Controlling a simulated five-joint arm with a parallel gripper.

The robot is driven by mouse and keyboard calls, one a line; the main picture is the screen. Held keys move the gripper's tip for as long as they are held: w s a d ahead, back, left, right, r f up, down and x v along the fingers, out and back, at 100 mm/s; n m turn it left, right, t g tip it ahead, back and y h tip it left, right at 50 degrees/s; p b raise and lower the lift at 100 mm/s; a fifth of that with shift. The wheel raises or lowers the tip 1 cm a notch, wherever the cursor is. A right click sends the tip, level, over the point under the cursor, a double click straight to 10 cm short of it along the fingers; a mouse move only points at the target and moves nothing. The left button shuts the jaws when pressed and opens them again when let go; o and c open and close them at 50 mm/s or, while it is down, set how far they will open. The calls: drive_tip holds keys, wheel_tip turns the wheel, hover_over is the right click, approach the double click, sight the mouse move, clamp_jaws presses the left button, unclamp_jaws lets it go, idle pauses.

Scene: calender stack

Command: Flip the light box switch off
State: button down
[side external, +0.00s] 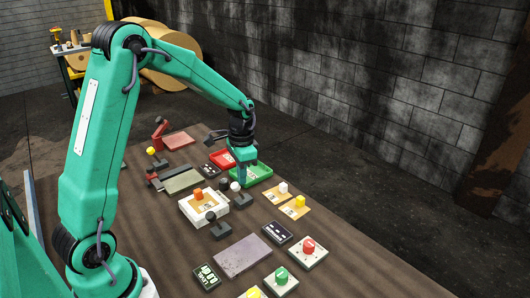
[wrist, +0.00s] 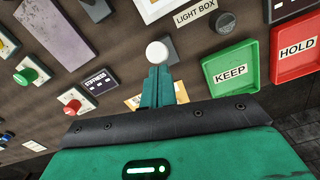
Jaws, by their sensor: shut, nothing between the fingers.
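The light box (side external: 189,214) is a white box with an orange block on it, in the middle of the table. A lever with a white ball knob (side external: 235,186) on a dark base (side external: 243,201) stands beside it. In the wrist view the white knob (wrist: 157,53) is just beyond my fingertips, near the LIGHT BOX label (wrist: 195,13). My gripper (wrist: 159,73) is shut and empty, low beside the knob. Whether it touches the knob I cannot tell. In the side view my gripper (side external: 243,181) partly blocks the area behind it.
A green KEEP tray (wrist: 230,68) and red HOLD tray (wrist: 296,49) lie close on the right. Another dark-knobbed lever (side external: 211,216) stands in front of the light box. Red (side external: 309,245) and green (side external: 281,275) buttons and a grey pad (side external: 242,256) are nearer the camera.

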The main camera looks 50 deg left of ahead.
drive_tip(key=shift+s+f+g, duration=0.15)
drive_tip(key=shift+s+f, duration=0.05)
drive_tip(key=shift+s, duration=0.35)
drive_tip(key=shift+s+f+g, duration=0.15)
drive_tip(key=shift+s+f, duration=0.05)
drive_tip(key=shift+s, duration=0.3)
drive_tip(key=shift+f, duration=0.1)
drive_tip(key=shift+w, duration=0.15)
drive_tip(key=w+r, duration=0.3)
drive_tip(key=w, duration=0.2)
drive_tip(key=s+r, duration=0.6)
drive_tip(key=r, duration=0.1)
drive_tip(key=shift+s, duration=0.3)
drive_tip(key=shift+d+t, duration=0.1)
drive_tip(key=shift+t, duration=0.3)
